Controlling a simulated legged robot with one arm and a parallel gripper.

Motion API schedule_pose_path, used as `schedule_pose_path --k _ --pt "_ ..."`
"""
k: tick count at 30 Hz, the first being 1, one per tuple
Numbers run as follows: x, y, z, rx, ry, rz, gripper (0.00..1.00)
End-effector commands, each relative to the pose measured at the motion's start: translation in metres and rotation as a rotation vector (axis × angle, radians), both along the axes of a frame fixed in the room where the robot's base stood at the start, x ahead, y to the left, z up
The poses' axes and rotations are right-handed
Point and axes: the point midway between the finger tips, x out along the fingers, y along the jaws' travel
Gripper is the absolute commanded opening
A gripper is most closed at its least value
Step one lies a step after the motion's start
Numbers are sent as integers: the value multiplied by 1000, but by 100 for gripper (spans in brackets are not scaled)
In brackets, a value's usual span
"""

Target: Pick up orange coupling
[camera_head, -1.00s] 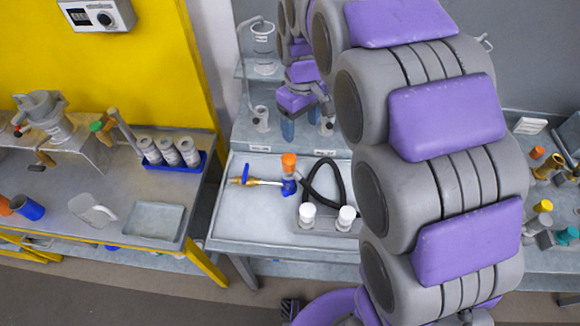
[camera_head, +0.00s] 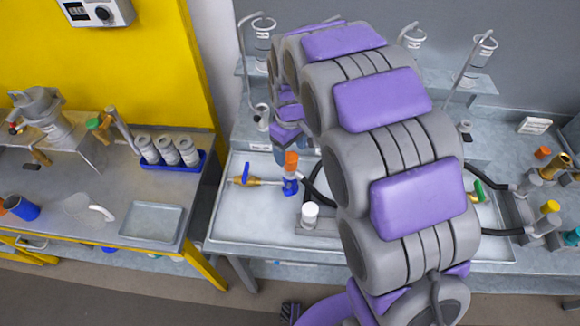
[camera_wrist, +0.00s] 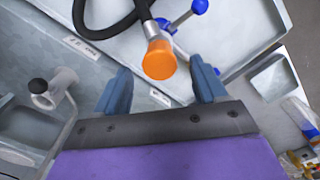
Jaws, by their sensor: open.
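The orange coupling (camera_head: 291,160) stands on top of a blue valve piece (camera_head: 290,185) on the light tray of the middle bench. In the wrist view the orange coupling (camera_wrist: 159,60) shows as a round orange end, joined to a black hose and close to a blue-handled part (camera_wrist: 199,7). My gripper (camera_wrist: 163,85) is open, with its two blue fingers on either side of and short of the coupling, which lies ahead of the gap between them. Nothing is between the fingers. In the head view my arm hides much of the bench, and the fingers are hard to make out.
A brass fitting with a blue handle (camera_head: 246,178) lies left of the coupling. A white-capped part (camera_head: 310,212) stands in front. Glassware stands on the shelf behind. A blue rack of jars (camera_head: 172,155) and an empty tray (camera_head: 152,220) are on the left bench.

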Motion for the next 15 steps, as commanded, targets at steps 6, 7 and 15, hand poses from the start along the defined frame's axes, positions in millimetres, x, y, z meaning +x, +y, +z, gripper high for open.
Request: schedule_pose_path --k 6,7,15 --pt "2 0 -12 2 -2 0 71" --pt "2 0 -16 2 -2 0 71" --pt "4 2 -51 3 -1 -1 71"
